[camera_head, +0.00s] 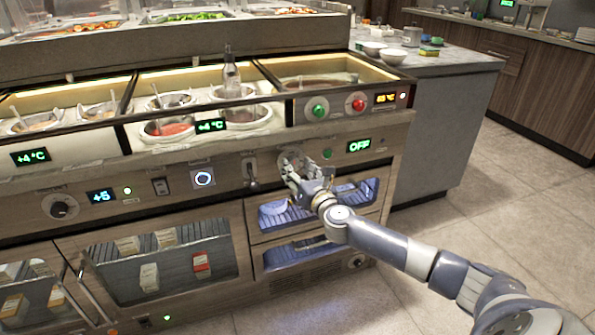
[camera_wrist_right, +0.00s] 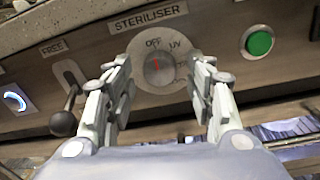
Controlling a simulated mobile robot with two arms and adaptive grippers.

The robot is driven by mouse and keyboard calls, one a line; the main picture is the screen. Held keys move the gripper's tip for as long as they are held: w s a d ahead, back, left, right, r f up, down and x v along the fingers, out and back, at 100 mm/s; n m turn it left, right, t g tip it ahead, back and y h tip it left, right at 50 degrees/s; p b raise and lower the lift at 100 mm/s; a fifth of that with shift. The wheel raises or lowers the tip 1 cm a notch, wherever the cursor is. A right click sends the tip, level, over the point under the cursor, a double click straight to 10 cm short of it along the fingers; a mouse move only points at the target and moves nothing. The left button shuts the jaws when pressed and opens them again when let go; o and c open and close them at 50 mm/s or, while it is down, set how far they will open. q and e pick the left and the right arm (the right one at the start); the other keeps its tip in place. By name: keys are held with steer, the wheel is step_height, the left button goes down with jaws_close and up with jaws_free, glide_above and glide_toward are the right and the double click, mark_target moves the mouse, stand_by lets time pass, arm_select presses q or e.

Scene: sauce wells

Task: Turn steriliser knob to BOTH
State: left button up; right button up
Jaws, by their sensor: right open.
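The steriliser knob (camera_wrist_right: 158,68) is a round grey dial on a pale disc under the STERILISER label (camera_wrist_right: 149,18). My left gripper is not in view.
A lever marked FREE (camera_wrist_right: 66,112) hangs close left of my right gripper. A green button (camera_wrist_right: 259,42) is to the right. Glass-fronted drawers (camera_head: 330,196) lie below, and the sauce wells (camera_head: 170,128) are above left. Open floor lies to the right.

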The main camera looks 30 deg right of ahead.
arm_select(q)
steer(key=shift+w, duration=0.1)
arm_select(e)
steer(key=shift+w, duration=0.15)
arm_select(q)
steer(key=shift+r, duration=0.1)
arm_select(e)
steer(key=c, duration=1.1)
